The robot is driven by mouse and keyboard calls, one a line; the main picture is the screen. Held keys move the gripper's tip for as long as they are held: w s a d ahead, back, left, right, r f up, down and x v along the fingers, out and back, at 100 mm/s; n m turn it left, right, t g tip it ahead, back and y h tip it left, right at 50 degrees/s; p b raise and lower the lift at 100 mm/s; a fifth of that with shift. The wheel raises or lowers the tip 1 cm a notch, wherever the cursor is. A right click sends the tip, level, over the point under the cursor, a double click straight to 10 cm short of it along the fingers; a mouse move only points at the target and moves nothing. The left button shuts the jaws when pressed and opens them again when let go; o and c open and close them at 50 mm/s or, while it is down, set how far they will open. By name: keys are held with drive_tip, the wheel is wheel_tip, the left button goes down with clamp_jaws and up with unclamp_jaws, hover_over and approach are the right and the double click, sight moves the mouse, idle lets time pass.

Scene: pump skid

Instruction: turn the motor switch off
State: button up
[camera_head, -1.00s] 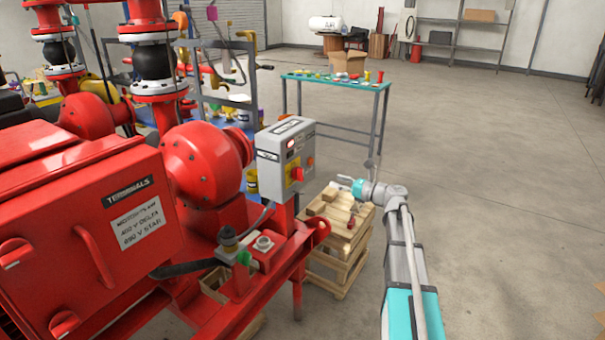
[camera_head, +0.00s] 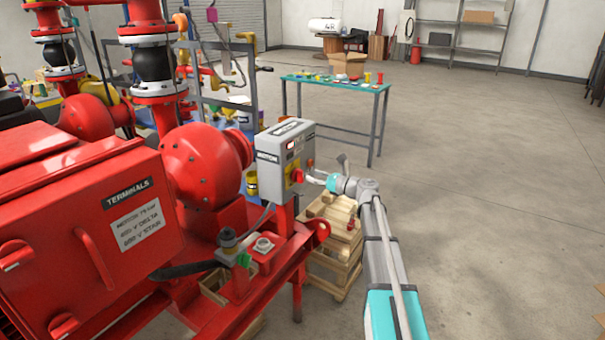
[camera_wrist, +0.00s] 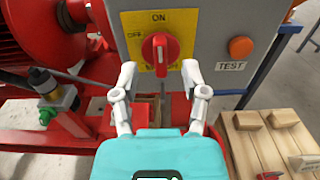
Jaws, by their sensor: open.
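The motor switch is a red rotary knob (camera_wrist: 160,50) on a yellow plate (camera_wrist: 182,22) on the grey control box (camera_head: 283,150). In the wrist view the knob stands upright, with its white mark toward "ON" at the top; part of an "OFF" label shows at the upper left. My gripper (camera_wrist: 158,78) is open and empty, its two fingers spread on either side below the knob. In the head view my gripper (camera_head: 312,178) is close to the box's front, by the knob (camera_head: 297,176). I cannot tell whether a finger touches it.
An orange button (camera_wrist: 241,48) with a "TEST" label sits right of the switch. A wooden crate with blocks (camera_head: 335,225) stands below the box. Red pump parts (camera_head: 205,160) and a terminal box (camera_head: 90,230) fill the left. The floor at right is clear.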

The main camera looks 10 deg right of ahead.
sight(303, 172)
drive_tip(key=shift+x, duration=2.5)
drive_tip(key=shift+c, duration=0.2)
clamp_jaws()
